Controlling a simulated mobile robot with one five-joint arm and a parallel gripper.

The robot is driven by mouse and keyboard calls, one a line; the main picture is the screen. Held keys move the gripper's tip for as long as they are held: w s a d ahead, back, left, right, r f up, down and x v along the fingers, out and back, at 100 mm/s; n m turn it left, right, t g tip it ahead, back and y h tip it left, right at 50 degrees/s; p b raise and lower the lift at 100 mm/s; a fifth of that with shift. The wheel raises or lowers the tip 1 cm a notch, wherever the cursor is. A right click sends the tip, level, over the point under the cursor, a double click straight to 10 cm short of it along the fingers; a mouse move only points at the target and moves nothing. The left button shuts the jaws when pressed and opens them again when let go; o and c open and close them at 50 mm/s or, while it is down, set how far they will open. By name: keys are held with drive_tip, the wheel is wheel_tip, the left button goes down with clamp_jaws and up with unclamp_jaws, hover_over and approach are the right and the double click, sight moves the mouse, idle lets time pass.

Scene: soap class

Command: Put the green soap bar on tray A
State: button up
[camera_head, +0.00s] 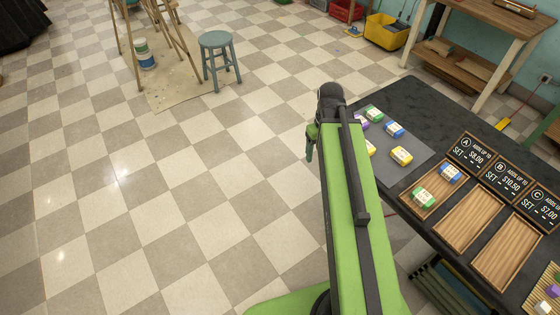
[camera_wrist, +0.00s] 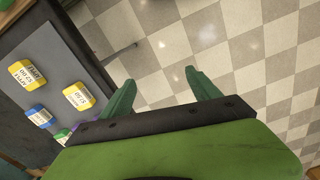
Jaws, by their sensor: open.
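One green soap bar (camera_head: 374,113) lies at the far end of the grey mat on the black table. Another green bar (camera_head: 424,197) with a white label lies in the leftmost wooden tray, below sign A (camera_head: 466,150). A blue bar (camera_head: 450,173) is in that tray too. Tray A (camera_head: 408,208) is partly covered by these bars. My gripper (camera_head: 310,145) is off the table's left side, above the floor. In the wrist view, its green fingers (camera_wrist: 160,82) are apart with only floor tiles between them. A green bar (camera_wrist: 62,135) is partly hidden at the lower left there.
Yellow bars (camera_head: 401,155), a blue bar (camera_head: 395,129) and a purple bar (camera_head: 362,121) share the mat (camera_head: 422,143). Two empty wooden trays (camera_head: 468,218) (camera_head: 507,250) stand right of tray A. A woven mat with bars is at lower right.

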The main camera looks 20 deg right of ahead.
drive_tip(key=a+m, duration=0.1)
drive_tip(key=a, duration=1.6)
drive_tip(key=shift+w, duration=0.25)
